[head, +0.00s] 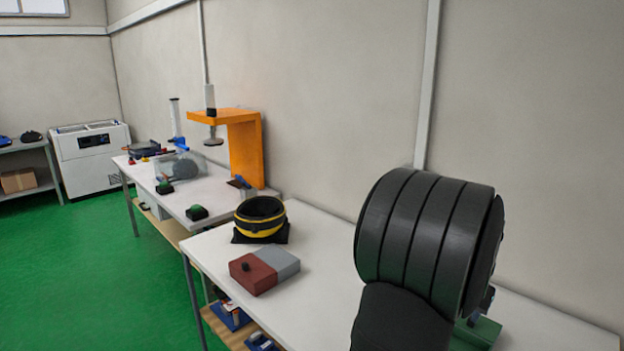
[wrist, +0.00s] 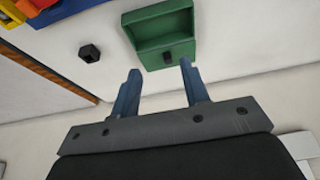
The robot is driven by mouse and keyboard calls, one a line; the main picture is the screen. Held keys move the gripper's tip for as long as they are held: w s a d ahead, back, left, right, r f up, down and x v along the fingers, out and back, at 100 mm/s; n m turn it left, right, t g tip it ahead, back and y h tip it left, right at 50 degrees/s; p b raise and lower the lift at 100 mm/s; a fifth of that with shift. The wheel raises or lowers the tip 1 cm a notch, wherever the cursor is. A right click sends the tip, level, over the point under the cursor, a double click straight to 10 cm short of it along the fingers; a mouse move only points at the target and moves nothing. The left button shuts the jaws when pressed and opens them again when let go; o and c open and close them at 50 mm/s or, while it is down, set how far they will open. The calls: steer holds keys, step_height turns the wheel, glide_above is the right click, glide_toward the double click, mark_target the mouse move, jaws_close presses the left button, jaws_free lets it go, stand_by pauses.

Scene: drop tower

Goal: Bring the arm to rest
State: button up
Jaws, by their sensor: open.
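My gripper (wrist: 160,85) shows in the wrist view with its two blue fingers apart and nothing between them. It points toward a green tray (wrist: 148,48) that has a small dark block (wrist: 168,57) at its near edge. I cannot tell the distance between the fingertips and the tray. Part of a green object (head: 482,332) shows beside the arm on the near table.
A black hex-shaped piece (wrist: 90,53) lies left of the tray. On the near table (head: 335,230) are a red and grey box (head: 262,270) and a black ring with a yellow band (head: 260,217). An orange stand (head: 245,145) rises on the far table. The wall is close behind.

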steer(key=v, duration=0.6)
steer(key=shift+r, duration=0.2)
steer(key=shift+w+d+f, duration=0.1)
steer(key=shift+d, duration=0.05)
steer(key=x, duration=1.8)
steer(key=shift+f, duration=0.15)
steer(key=v, duration=1.9)
steer(key=x, duration=2.1)
steer(key=shift+w, duration=0.1)
steer(key=w+d, duration=0.1)
steer(key=d, duration=0.1)
steer(key=w+d, duration=0.1)
steer(key=w, duration=0.1)
steer(key=w+d, duration=0.2)
steer(key=shift+w+d+r, duration=0.25)
steer(key=shift+d+r, duration=0.1)
steer(key=shift+r, duration=0.05)
steer(key=v, duration=1.6)
steer(key=shift+x, duration=2.85)
